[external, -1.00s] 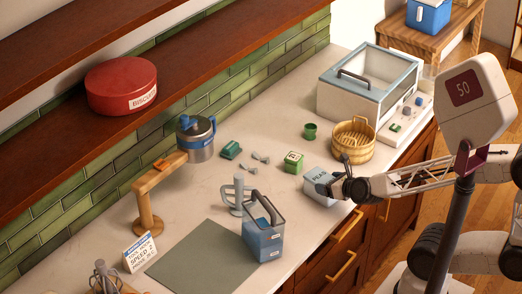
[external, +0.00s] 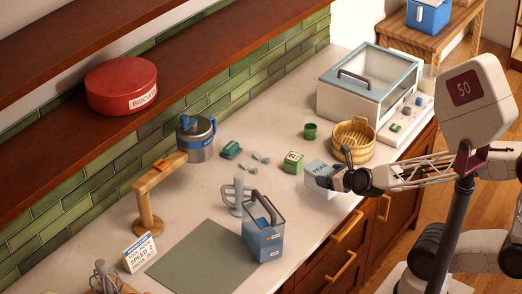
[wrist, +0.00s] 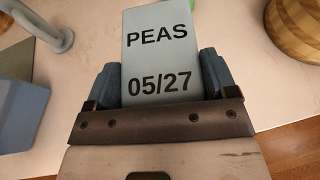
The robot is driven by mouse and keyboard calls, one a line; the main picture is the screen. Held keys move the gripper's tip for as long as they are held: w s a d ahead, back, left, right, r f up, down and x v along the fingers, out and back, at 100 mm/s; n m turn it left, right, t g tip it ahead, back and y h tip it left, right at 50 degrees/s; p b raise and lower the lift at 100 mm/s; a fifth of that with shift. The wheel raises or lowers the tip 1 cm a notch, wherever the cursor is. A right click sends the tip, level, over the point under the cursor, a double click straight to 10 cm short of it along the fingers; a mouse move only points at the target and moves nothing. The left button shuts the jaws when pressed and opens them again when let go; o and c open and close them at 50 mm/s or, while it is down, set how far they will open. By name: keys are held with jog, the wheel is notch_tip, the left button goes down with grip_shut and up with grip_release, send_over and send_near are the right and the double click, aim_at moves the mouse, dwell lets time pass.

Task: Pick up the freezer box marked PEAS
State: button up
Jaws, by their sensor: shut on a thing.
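The freezer box (external: 318,171) is pale blue-grey and sits near the front edge of the counter, left of the bamboo steamer. In the wrist view the box (wrist: 160,60) reads PEAS and 05/27. My gripper (external: 340,178) reaches in from the right and is shut on the box. In the wrist view the two blue fingers of my gripper (wrist: 160,85) press on its left and right sides. In the external view the box looks slightly raised, but I cannot tell how far it is off the counter.
The bamboo steamer (external: 353,142) stands close behind my gripper. A small green box (external: 293,163) is just left of the freezer box. A blue caddy (external: 263,235) and a grey handled stand (external: 237,195) stand to the left. The counter between is clear.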

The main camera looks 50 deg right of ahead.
jog(key=s+r, duration=0.1)
jog(key=s, duration=1.4)
jog(key=shift+s+a+r, duration=0.2)
jog(key=shift+s+r, duration=0.1)
jog(key=shift+r, duration=0.05)
jog(key=shift+s, duration=0.2)
